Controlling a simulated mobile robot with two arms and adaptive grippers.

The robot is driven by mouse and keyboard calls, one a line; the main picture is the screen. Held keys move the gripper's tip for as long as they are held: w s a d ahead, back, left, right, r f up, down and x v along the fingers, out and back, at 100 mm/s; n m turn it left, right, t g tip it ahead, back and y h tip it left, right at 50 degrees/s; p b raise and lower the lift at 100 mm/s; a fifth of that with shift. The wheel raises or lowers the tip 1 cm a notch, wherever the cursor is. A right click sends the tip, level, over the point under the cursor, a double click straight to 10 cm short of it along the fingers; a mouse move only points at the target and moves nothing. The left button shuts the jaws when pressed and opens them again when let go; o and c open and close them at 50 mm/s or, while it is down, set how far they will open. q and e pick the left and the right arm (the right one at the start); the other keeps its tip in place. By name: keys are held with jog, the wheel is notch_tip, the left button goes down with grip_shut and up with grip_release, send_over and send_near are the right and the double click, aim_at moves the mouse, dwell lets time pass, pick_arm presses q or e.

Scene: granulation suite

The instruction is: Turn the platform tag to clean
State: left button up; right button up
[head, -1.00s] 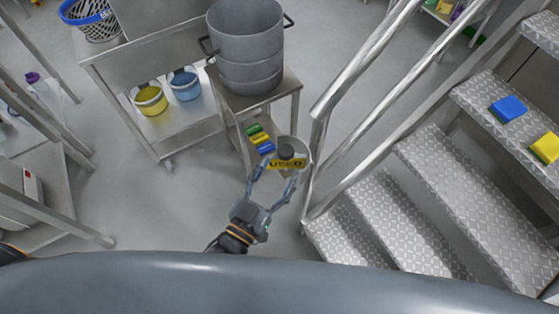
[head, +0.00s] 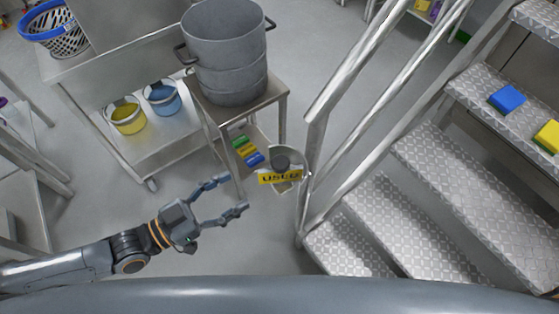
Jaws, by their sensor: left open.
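The platform tag (head: 279,177) hangs at the lower end of the stair handrail. It is a round pale disc with a dark knob (head: 281,163) in front and a yellow strip reading "USED". My left gripper (head: 238,193) is open and empty, to the left of the tag and apart from it, with its fingers pointing right toward it. My right gripper is not in view.
Metal stairs (head: 350,238) with a handrail (head: 360,55) fill the right, with a blue sponge (head: 507,99) and a yellow one (head: 547,136) on a tread. A small table (head: 273,92) bears a large steel pot (head: 228,50). A trolley (head: 165,150) holds two buckets. Floor between is clear.

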aim_at(279, 173)
pick_arm(q)
jog(key=p+x, duration=0.1)
jog(key=x, duration=1.2)
jog(key=shift+p, duration=0.35)
jog(key=c, duration=1.2)
jog(key=shift+r+p, duration=0.15)
jog(key=shift+p, duration=0.25)
jog(key=n+t+y+p, duration=0.5)
jog(key=p, duration=0.4)
jog(key=shift+r+y, duration=0.15)
jog(key=shift+y, duration=0.25)
jog(key=n+t+y+p, duration=0.1)
jog(key=n+t+y, duration=0.1)
jog(key=y, duration=0.1)
jog(key=shift+f+p, duration=0.2)
jog(key=shift+p, duration=0.2)
jog(key=shift+f+n+t+y, duration=0.1)
jog(key=shift+n+t+y, duration=0.3)
jog(key=shift+n+y, duration=1.05)
jog(key=shift+y, duration=0.35)
